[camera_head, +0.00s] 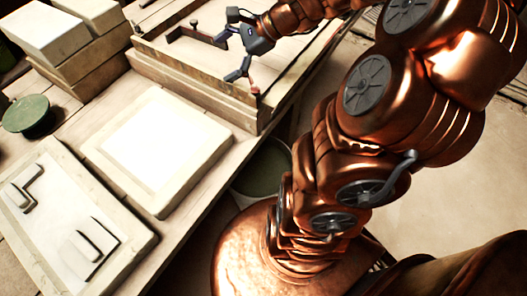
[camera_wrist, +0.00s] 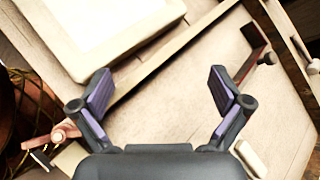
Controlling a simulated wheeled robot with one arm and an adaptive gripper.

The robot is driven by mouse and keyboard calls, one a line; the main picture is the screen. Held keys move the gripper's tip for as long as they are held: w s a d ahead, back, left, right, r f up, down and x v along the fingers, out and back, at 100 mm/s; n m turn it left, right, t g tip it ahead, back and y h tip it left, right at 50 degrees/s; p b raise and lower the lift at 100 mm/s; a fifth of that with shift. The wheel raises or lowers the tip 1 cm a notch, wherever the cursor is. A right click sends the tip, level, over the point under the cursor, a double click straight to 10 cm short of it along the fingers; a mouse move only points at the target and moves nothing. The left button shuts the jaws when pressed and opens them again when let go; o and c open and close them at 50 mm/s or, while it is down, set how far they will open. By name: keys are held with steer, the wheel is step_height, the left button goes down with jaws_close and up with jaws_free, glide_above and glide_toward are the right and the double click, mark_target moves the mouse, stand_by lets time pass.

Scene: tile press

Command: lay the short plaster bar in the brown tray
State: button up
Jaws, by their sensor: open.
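My gripper (camera_head: 229,56) is over the large wooden-framed tray (camera_head: 190,85) at the top of the head view. Its fingers are spread, with nothing between them in the wrist view (camera_wrist: 160,95). The tray's pale floor shows beneath them, and I take this to be the brown tray. A small off-white rounded bar (camera_wrist: 249,158) lies right of my gripper's body in the wrist view. It may be the short plaster bar, but I cannot tell for sure. It is apart from the fingers, and I cannot make it out in the head view.
A dark bracket (camera_head: 200,37) stands in the framed tray. A cream square slab (camera_head: 160,150) lies beside it. A board with raised pale pieces (camera_head: 70,225) is lower left. Stacked blocks (camera_head: 75,55) and a green round container (camera_head: 28,116) are at far left.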

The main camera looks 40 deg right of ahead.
steer(key=s+a+f+n+g+h, duration=0.25)
steer(key=s+a+n+g, duration=0.35)
steer(key=s+a+n, duration=0.5)
steer(key=s+d+f+n+g+h, duration=0.1)
steer(key=s+n+h, duration=0.1)
steer(key=s+n, duration=0.2)
steer(key=s+d+f+n+g+h, duration=0.1)
steer(key=s+n, duration=0.4)
steer(key=s, duration=0.6)
steer(key=shift+s+f+g+h, duration=0.2)
steer(key=shift+g+h, duration=0.3)
steer(key=shift+h, duration=0.75)
